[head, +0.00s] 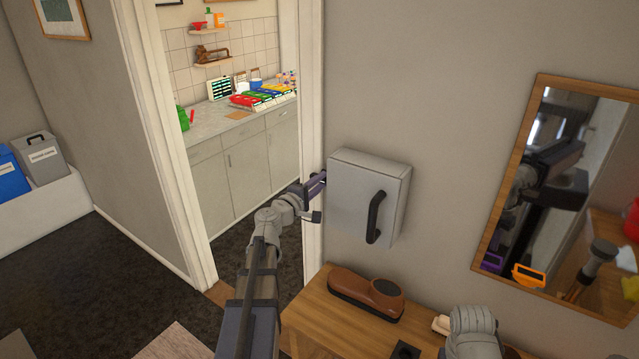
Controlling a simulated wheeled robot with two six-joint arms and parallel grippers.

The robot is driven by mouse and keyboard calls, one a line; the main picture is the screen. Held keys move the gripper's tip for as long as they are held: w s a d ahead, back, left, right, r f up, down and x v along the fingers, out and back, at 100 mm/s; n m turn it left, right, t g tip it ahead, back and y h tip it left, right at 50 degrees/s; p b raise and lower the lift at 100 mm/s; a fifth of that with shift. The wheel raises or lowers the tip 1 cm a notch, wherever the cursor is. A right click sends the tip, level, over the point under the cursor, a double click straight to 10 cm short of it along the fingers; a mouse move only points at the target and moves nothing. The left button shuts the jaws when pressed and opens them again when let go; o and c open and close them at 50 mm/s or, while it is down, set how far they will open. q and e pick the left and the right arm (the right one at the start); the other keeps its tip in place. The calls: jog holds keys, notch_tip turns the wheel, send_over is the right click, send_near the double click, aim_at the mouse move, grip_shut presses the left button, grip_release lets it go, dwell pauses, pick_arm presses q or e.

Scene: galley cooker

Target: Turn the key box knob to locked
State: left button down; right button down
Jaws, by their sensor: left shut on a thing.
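The key box (368,195) is a grey box on the wall right of the doorway, with a black curved handle (376,217) on its front. My left gripper (319,184) is at the box's left side, about mid-height. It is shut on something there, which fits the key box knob. The knob itself is hidden by the fingers and the box's edge, so its turn position cannot be told. A grey link of my right arm shows at the bottom right, but its gripper is not directly in view.
A wooden table (340,329) below the box holds a brown, shoe-shaped object (366,294) and a small black square item (405,350). A wood-framed mirror (517,150) hangs at right. The doorway's white frame (312,90) is close left of the box. A counter (222,118) stands beyond.

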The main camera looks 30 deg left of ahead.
pick_arm(q)
jog(key=shift+w+a+m, duration=0.1)
jog(key=shift+m, duration=0.2)
dwell(0.4)
jog(key=c, duration=0.8)
grip_release()
jog(key=shift+o, duration=0.5)
jog(key=shift+f, duration=0.1)
jog(key=s, duration=0.7)
jog(key=shift+s+a, duration=0.3)
jog(key=shift+s, duration=0.05)
